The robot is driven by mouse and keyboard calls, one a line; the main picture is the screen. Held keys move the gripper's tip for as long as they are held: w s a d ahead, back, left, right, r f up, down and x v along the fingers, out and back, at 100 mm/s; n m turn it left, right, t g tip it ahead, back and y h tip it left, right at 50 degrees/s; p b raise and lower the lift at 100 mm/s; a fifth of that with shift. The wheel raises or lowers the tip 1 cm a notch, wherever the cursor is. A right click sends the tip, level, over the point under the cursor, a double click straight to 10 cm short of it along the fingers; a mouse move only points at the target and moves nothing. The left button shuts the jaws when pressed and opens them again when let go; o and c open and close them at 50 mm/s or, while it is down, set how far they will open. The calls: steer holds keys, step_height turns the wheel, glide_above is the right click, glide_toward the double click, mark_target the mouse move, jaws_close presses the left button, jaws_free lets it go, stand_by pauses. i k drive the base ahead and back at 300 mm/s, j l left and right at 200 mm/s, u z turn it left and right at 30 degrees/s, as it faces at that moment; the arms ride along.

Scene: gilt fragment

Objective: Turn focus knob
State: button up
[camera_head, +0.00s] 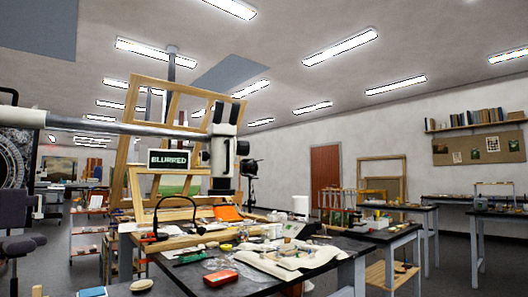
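A small black screen reading "BLURRED" (169,159) hangs in front of the wooden easel, over the worktable. Just right of it is an upright white and black instrument head (222,150), at the right end of a thick grey horizontal bar (110,126). A small dark round part (243,147) sticks out on its right side and looks like a knob; it is too small to tell for certain. I cannot make out my gripper's fingers anywhere, and nothing is seen touching the knob-like part.
The dark worktable (190,276) holds a red box (221,278), an orange item (228,212), a white cloth-like piece (290,259) and several small tools. A large wooden easel (137,140) stands behind. Side tables stand at right.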

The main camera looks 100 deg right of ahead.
mark_target(243, 147)
steer(key=k+l+z, duration=0.25)
steer(key=z, duration=0.15)
steer(key=k+l+z, duration=0.15)
steer(key=l+z, duration=0.3)
steer(key=k+l+z, duration=0.15)
steer(key=z, duration=0.25)
steer(key=k+l, duration=0.1)
steer(key=l, duration=0.5)
steer(key=k+l+z, duration=0.15)
steer(key=l, duration=0.4)
steer(key=k+l, duration=0.1)
steer(key=l, duration=0.5)
steer(key=l+z, duration=0.1)
steer(key=l, duration=0.5)
steer(key=k+l+z, duration=0.1)
steer(key=l+z, duration=0.2)
steer(key=k+l+z, duration=0.1)
steer(key=z, duration=0.15)
steer(key=l, duration=0.1)
